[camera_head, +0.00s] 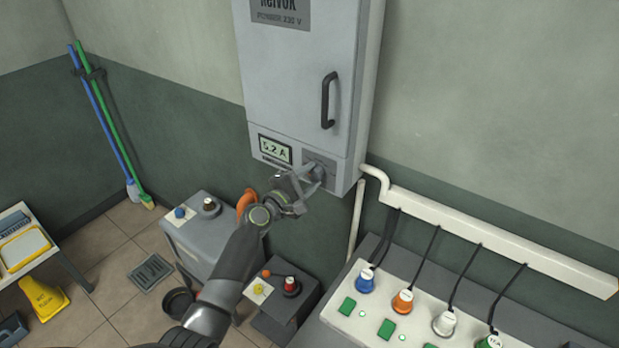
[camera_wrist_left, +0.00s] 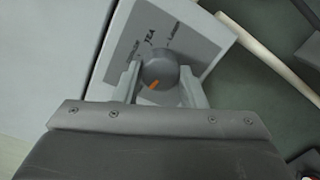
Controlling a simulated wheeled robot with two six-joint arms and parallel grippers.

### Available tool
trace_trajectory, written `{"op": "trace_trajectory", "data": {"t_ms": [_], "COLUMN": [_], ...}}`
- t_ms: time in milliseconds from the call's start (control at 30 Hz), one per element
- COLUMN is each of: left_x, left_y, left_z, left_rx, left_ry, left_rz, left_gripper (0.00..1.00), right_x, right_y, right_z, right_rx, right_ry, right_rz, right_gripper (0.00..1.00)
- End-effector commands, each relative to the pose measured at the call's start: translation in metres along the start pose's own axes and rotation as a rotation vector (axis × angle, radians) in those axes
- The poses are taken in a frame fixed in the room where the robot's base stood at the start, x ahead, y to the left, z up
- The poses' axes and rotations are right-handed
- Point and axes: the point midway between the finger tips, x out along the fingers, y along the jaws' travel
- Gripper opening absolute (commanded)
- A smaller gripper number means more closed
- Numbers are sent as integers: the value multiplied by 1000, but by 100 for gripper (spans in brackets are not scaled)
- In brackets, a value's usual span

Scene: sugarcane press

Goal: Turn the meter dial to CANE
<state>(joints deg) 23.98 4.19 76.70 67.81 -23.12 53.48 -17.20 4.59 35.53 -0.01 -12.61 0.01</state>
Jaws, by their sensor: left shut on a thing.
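The meter dial (camera_wrist_left: 160,66) is a round grey knob with an orange mark on its face. In the left wrist view, the orange mark lies toward the lower left. One label reads TEA; the others are too small to read surely. My left gripper (camera_head: 314,180) is shut on the dial, with one finger on each side of it in the wrist view (camera_wrist_left: 160,88). In the head view the gripper hides most of the dial. My right gripper is not in view.
A black handle (camera_head: 328,100) is on the cabinet door above. A white conduit (camera_head: 490,240) runs along the wall at right, above a panel with coloured plugs (camera_head: 403,301). A grey box (camera_head: 205,235) stands below left.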

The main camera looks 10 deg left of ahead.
Motion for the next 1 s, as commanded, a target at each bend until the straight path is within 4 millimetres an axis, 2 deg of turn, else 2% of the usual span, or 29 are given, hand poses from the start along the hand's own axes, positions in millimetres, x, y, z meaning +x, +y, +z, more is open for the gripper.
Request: {"op": "trace_trajectory", "data": {"t_ms": [267,300,433,767,1000], "left_x": [0,0,0,-2,-27], "left_y": [-2,-2,-1,0,-1], "left_z": [-1,-1,0,0,-1], "left_rx": [-5,-4,-3,-1,-1], "left_ry": [1,1,1,0,2], "left_rz": [-3,-3,-2,-1,0], "left_gripper": [14,42,59,59,59], "right_x": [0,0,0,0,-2], "right_y": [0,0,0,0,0], "right_z": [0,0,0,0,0], "right_rx": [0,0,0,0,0], "right_ry": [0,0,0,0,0], "right_rz": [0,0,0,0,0], "right_gripper": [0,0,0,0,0]}}
